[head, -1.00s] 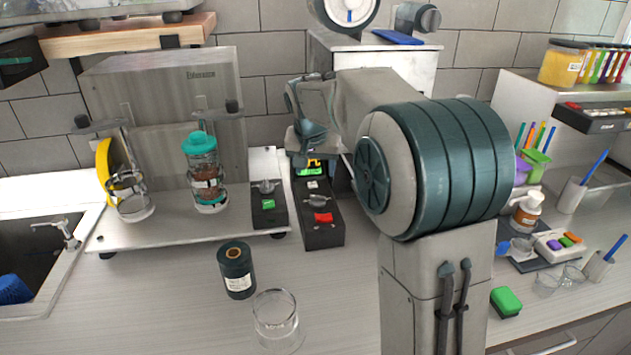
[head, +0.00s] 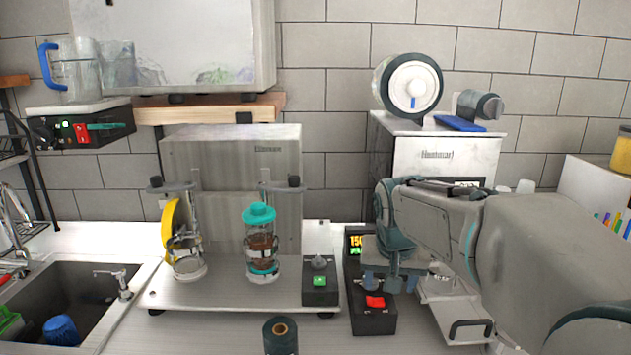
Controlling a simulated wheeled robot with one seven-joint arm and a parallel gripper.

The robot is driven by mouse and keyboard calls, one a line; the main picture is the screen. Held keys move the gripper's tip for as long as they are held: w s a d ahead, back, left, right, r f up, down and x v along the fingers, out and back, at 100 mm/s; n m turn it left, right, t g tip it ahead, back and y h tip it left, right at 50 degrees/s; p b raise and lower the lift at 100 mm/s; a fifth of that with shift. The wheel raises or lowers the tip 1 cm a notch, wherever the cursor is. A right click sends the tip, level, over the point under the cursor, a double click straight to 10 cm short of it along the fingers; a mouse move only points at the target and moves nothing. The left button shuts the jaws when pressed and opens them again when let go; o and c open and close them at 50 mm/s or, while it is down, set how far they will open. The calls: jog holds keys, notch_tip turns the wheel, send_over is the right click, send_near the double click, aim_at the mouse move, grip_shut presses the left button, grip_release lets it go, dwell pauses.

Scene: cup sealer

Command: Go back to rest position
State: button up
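My gripper (head: 392,280) shows in the head view at the end of my arm, in front of the grey sealing machine with the film roll on top. It hangs above a black control box (head: 374,313) with a red switch and a lit display. Its fingers are small and partly overlapped by the dark background, so I cannot tell whether they are open or shut. My arm fills the lower right of the view. A cup with a teal lid (head: 262,245) stands upright in a holder on the metal platform, apart from my gripper.
A dark roll (head: 281,336) stands on the counter at the bottom edge. A sink (head: 72,295) is at the left. A wall cabinet (head: 180,45) overhangs the back.

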jog(key=s+f+n, duration=0.1)
jog(key=s+f, duration=0.2)
jog(key=s, duration=0.6)
jog(key=s+f+n, duration=0.1)
jog(key=s+f, duration=0.2)
jog(key=s, duration=0.7)
jog(key=shift+d+f+y, duration=0.25)
jog(key=shift+f+y, duration=0.15)
